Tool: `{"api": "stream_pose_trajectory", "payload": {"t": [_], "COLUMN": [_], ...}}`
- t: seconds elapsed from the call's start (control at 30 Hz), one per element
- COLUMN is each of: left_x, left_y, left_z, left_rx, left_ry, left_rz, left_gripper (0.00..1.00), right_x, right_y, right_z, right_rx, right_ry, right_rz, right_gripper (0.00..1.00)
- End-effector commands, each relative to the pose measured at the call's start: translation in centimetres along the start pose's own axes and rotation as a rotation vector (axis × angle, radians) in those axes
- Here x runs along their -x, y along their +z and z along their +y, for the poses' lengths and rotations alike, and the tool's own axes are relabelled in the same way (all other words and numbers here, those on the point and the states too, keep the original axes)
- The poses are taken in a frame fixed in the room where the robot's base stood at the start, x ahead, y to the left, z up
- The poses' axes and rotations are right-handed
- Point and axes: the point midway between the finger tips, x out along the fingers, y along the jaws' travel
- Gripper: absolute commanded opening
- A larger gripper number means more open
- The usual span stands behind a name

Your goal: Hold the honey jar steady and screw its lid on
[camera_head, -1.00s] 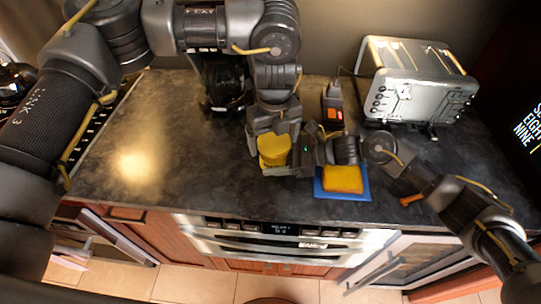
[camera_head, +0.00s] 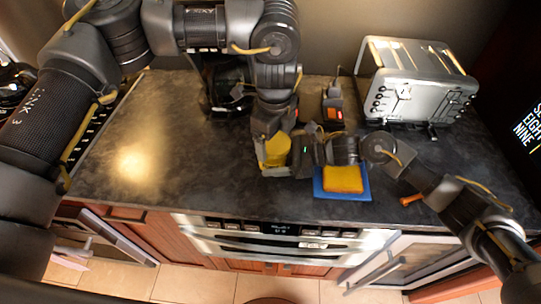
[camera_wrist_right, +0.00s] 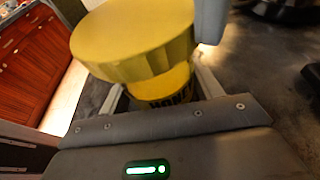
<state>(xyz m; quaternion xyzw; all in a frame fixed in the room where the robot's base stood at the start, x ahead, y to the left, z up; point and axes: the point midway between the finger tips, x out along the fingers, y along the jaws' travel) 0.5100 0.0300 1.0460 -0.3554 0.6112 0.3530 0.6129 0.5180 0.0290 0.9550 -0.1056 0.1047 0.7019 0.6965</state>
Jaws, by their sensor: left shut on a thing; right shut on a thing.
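The honey jar (camera_wrist_right: 172,92) stands upright at the counter's middle. In the right wrist view its yellow body and dark label show below a wide, ridged yellow lid (camera_wrist_right: 135,40). The lid also shows in the head view (camera_head: 273,150), partly covered by my left gripper (camera_head: 272,138). My left gripper comes down from above, shut on the lid; one grey finger shows beside it in the wrist view. My right gripper (camera_head: 285,165) reaches in from the right, shut on the jar's body below the lid. I cannot tell whether the lid sits fully on the jar.
A yellow sponge (camera_head: 343,179) on a blue cloth (camera_head: 342,194) lies just right of the jar, under my right arm. A silver toaster (camera_head: 418,85) stands at the back right. A dark appliance (camera_head: 224,88) stands behind. The counter's left part (camera_head: 150,140) is clear.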

Motion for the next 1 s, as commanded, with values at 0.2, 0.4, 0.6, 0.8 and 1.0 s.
{"api": "stream_pose_trajectory", "payload": {"t": [0.2,0.4,0.6,0.8,1.0], "left_x": [-0.16,-0.21,-0.26,-0.3,-0.33], "left_y": [0.0,-0.01,-0.02,-0.04,-0.05], "left_z": [0.34,0.44,0.48,0.51,0.53], "left_rx": [-0.004,-0.104,-0.353,-0.417,-0.634], "left_ry": [0.013,0.016,0.018,0.018,0.019], "left_rz": [-0.001,-0.001,0.001,0.001,0.004], "left_gripper": [0.48,0.48,0.48,0.48,0.48], "right_x": [0.34,0.49,0.58,0.62,0.63], "right_y": [-0.06,-0.08,-0.05,-0.02,-0.01], "right_z": [-0.59,-0.84,-0.98,-1.03,-1.05], "right_rx": [-0.005,-0.006,-0.006,-0.006,-0.005], "right_ry": [-0.017,-0.024,-0.027,-0.029,-0.029], "right_rz": [0.002,0.003,0.003,0.003,0.003], "right_gripper": [0.24,0.24,0.24,0.24,0.24]}}
